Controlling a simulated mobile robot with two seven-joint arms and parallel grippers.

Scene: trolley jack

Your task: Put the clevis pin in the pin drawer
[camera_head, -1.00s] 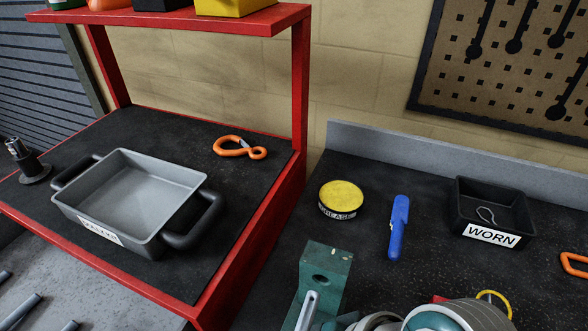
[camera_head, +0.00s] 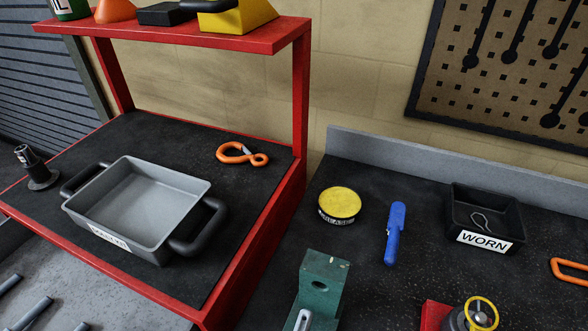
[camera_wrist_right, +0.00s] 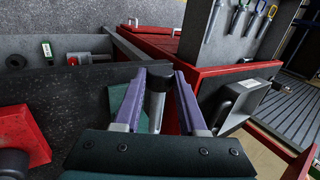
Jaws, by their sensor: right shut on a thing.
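The head view shows neither gripper, and no drawer that I can identify.
In the head view, a grey tray (camera_head: 88,226) and an orange hook (camera_head: 242,154) rest on the red-framed cart. The bench holds a grease tin (camera_head: 340,203), a blue tool (camera_head: 395,232), the WORN bin (camera_head: 484,240), a green block (camera_head: 322,283) and a red piece with a yellow ring (camera_head: 482,313).

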